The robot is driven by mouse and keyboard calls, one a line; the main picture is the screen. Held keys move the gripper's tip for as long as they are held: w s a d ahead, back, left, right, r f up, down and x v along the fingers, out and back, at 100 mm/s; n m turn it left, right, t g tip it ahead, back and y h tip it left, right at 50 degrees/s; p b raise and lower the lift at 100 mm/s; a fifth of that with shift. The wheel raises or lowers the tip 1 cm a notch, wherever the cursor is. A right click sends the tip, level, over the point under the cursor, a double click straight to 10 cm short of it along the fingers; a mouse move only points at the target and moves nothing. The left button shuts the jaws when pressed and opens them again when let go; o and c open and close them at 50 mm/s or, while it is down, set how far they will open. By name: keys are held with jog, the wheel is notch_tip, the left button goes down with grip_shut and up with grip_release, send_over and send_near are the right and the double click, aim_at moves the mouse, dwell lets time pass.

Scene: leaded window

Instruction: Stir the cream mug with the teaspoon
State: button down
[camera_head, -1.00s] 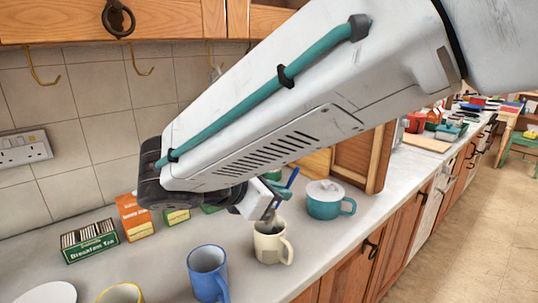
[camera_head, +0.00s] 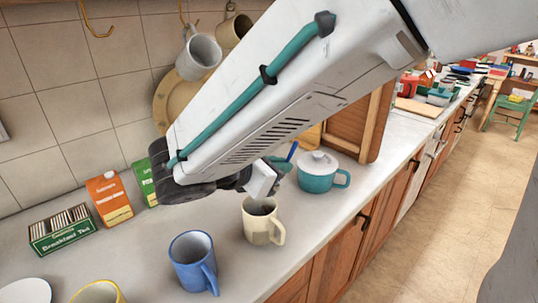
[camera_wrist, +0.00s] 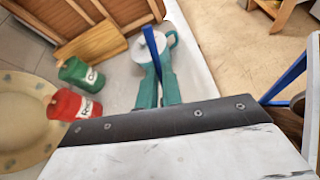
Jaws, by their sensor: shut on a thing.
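The cream mug (camera_head: 258,227) stands upright on the counter near its front edge, handle to the right. My gripper (camera_head: 276,186) is just above the mug's rim in the head view. In the wrist view its two teal fingers (camera_wrist: 157,92) are shut on the teaspoon, whose blue handle (camera_wrist: 152,42) rises from between them. The handle top also shows in the head view (camera_head: 292,151). The spoon's bowl is hidden, so I cannot tell how deep it sits in the mug. The mug is not clearly visible in the wrist view.
A teal lidded pot (camera_head: 318,182) stands close behind the mug to the right. A blue mug (camera_head: 191,262) is at front left. A tea box (camera_head: 62,228) and an orange carton (camera_head: 110,200) stand by the wall. Red (camera_wrist: 72,105) and green (camera_wrist: 80,74) canisters are close by.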

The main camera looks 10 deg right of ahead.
aim_at(273, 201)
jog(key=a+f, duration=0.1)
jog(key=f, duration=0.1)
jog(key=a+f, duration=0.1)
jog(key=f, duration=0.2)
jog(key=a+f, duration=0.1)
jog(key=f, duration=0.2)
jog(key=shift+s+f, duration=0.25)
jog(key=shift+f, duration=0.25)
jog(key=shift+a+f, duration=0.25)
jog(key=shift+r, duration=0.1)
jog(key=shift+w, duration=0.2)
